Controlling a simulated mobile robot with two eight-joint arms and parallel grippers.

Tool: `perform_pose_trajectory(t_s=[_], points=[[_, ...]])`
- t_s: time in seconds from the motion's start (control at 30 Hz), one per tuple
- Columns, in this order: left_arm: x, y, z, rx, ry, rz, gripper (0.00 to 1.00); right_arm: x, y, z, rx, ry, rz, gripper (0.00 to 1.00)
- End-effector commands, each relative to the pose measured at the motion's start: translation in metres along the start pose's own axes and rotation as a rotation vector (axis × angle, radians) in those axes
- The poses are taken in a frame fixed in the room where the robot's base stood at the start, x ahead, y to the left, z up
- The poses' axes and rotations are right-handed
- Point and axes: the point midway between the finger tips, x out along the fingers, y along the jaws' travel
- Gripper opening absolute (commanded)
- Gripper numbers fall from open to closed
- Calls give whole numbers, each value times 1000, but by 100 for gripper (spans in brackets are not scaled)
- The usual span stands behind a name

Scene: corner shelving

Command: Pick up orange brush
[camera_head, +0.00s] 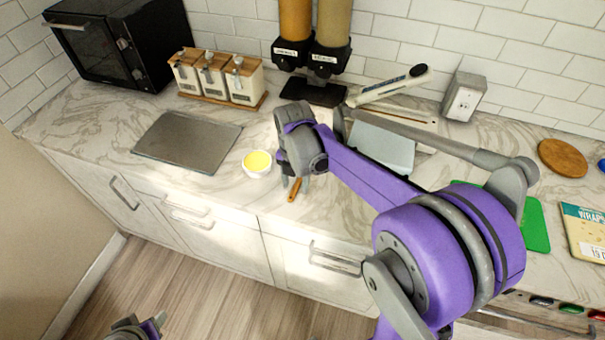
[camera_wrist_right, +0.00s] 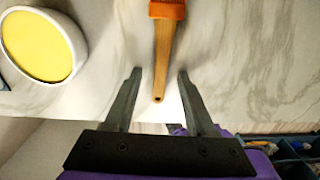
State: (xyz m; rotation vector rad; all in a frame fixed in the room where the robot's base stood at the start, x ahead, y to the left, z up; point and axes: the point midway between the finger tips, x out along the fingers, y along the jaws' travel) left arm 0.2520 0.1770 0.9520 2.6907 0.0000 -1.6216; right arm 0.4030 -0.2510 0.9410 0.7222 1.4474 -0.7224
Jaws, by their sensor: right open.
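The orange brush lies on the marble counter close to its front edge. In the right wrist view its orange head (camera_wrist_right: 167,10) is cut off at the top, and its wooden handle (camera_wrist_right: 161,50) points toward my right gripper (camera_wrist_right: 159,74). That gripper is open, with the handle's end between its two fingers and no contact visible. In the head view the brush's handle (camera_head: 294,190) shows below my right gripper (camera_head: 291,180), and the arm hides the rest. Part of my left gripper (camera_head: 138,328) shows at the bottom left, its jaws unclear.
A white bowl with yellow contents (camera_head: 257,163) stands just left of the brush. A grey board (camera_head: 187,141), white canisters (camera_head: 216,78) and a black oven (camera_head: 115,45) are further left. A green board (camera_head: 535,226) is at the right. Drawers (camera_head: 215,235) are below the counter.

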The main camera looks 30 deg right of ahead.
Motion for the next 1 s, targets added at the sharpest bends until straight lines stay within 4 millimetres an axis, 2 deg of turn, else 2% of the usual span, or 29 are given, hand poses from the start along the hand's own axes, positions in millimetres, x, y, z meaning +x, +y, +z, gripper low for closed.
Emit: perform_pose_trajectory(t_s=[0.03, 0.3, 0.37, 0.77, 0.87, 1.0], points=[[1, 0, 1, 0, -1, 0, 50, 2, 0, 0, 0, 0, 0, 56], [0, 0, 0, 0, 0, 0, 50, 1, 0, 0, 0, 0, 0, 8], [0, 0, 0, 0, 0, 0, 50, 1, 0, 0, 0, 0, 0, 0], [0, 0, 0, 0, 0, 0, 50, 0, 0, 0, 0, 0, 0, 0], [-3, 0, -3, 0, 3, 0, 50, -5, 0, 0, 0, -1, 1, 0], [-3, 0, -4, 0, 3, 0, 50, -21, 0, 0, 0, 0, 0, 0]])
